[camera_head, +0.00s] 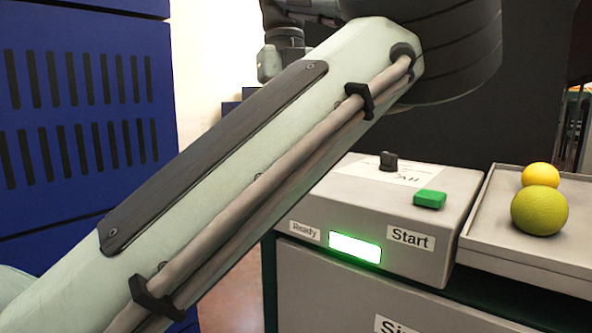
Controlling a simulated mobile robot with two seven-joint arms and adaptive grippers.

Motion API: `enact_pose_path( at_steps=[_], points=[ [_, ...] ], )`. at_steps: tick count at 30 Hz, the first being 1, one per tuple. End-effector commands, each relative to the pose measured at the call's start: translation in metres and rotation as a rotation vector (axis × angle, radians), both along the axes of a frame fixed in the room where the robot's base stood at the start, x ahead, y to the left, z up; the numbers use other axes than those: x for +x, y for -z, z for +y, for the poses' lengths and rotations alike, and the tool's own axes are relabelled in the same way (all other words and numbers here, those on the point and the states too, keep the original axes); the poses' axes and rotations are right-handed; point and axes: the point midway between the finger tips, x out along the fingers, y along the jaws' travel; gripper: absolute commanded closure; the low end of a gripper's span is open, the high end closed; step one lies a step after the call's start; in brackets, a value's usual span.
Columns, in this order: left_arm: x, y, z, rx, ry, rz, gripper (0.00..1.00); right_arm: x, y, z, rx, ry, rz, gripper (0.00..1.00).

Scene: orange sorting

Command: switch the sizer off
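The sizer's grey control box (330,203) stands right of centre. A black rotary knob (388,161) sits on top at the back, on a white printed label (374,172); its marking is too small to read. A green button (430,199) sits nearer the front, above a "Start" label (411,238). On the front face a lit green lamp (355,248) glows beside a "Ready" label (305,232). My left arm crosses the picture from lower left to the top and hides part of the box's left side. Neither gripper's fingers show.
A grey tray (510,262) to the right of the box holds a yellow fruit (540,176) and a larger yellow-green fruit (539,210). A blue slotted cabinet (85,180) fills the left. A cut-off label (395,325) is on the lower machine body.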

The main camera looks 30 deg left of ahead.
Motion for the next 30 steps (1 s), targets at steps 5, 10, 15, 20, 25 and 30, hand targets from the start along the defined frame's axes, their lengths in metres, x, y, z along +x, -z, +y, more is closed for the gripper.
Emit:
enact_pose_path(
  at_steps=[5, 10, 15, 20, 25, 30],
  points=[
    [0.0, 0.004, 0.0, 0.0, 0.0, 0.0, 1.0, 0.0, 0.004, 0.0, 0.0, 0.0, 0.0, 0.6],
    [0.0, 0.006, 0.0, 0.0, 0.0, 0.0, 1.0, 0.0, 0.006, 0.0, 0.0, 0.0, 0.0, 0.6],
    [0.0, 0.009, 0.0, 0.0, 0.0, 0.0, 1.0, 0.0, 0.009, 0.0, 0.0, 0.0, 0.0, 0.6],
    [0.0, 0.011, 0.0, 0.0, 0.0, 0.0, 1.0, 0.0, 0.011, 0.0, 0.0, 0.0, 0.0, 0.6],
    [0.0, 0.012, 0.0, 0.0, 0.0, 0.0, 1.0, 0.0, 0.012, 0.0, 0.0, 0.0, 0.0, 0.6],
    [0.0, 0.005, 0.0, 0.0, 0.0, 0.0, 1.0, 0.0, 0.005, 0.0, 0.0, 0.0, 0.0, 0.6]
  ],
)
